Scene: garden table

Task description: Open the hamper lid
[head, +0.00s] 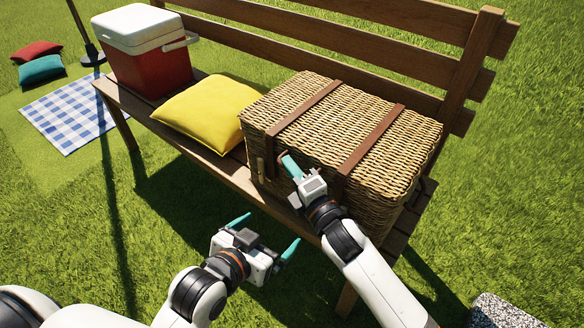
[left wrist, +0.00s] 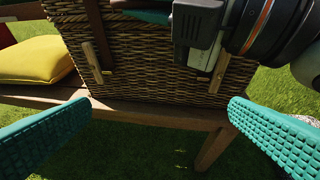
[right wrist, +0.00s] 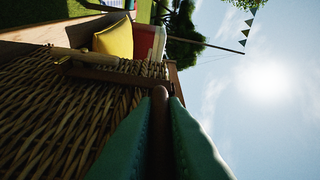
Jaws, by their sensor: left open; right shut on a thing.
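The wicker hamper (head: 345,130) stands on the bench, its lid (head: 350,115) lying down flat on the body as far as I can see. Two brown straps (head: 305,108) run across the lid. My right gripper (head: 287,163) is at the upper front edge of the hamper, near the left strap. Its fingers are shut on a slim brown handle, which shows between them in the right wrist view (right wrist: 160,95). My left gripper (head: 264,236) is open and empty, low in front of the bench. The left wrist view shows the hamper's front with a wooden toggle (left wrist: 95,65) on a strap.
A yellow cushion (head: 206,110) lies left of the hamper on the bench, and a red cooler (head: 150,65) stands beyond it. The bench backrest (head: 360,35) rises behind the hamper. A checked blanket (head: 70,112) and two cushions lie on the grass at left.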

